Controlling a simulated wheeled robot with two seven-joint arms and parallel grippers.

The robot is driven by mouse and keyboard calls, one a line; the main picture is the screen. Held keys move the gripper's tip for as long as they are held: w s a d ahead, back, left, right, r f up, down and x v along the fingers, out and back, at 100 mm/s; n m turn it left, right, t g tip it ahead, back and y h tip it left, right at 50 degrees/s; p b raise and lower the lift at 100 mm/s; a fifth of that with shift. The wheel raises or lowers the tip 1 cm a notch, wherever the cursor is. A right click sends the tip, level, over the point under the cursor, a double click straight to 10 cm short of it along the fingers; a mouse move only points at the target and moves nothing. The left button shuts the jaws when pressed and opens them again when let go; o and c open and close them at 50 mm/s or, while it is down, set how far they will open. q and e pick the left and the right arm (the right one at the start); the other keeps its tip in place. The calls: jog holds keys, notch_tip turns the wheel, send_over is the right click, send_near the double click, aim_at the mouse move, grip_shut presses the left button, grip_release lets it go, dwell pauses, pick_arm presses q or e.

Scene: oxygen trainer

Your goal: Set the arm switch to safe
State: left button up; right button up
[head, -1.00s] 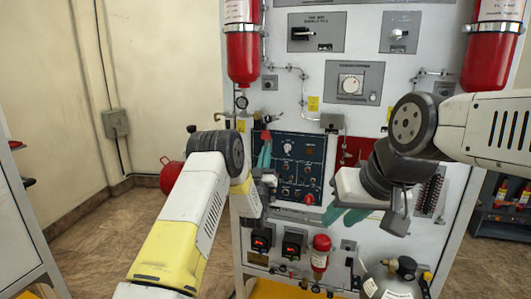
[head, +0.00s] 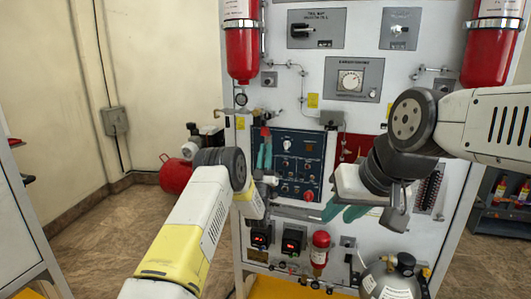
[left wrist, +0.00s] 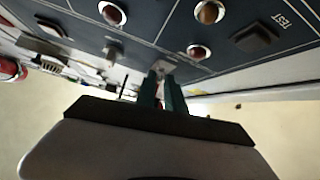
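The dark blue switch panel (head: 313,152) is on the front of the light grey cabinet. It also shows at the top of the left wrist view (left wrist: 240,20). I cannot read which switch is the arm switch. My left gripper (left wrist: 165,78) has its teal fingers close together, tips by a small pale toggle (left wrist: 163,67) at the panel's edge. I cannot tell whether they touch or grip it. In the head view my left gripper is at the panel's left side. My right gripper (head: 343,210) is in front of the cabinet, right of and below the panel, fingers apart and empty.
Red cylinders hang at the cabinet's upper left (head: 243,52) and upper right (head: 493,55). A small red extinguisher (head: 320,250) and a grey tank (head: 395,280) are low in front. A red compressor (head: 175,175) stands on the floor at left. Floor between is clear.

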pick_arm(q)
jog(key=shift+o, duration=0.9)
jog(key=v, duration=0.7)
jog(key=shift+s+f, duration=0.25)
jog(key=shift+f, duration=0.05)
jog(key=shift+a+h, duration=0.1)
jog(key=shift+h, duration=0.2)
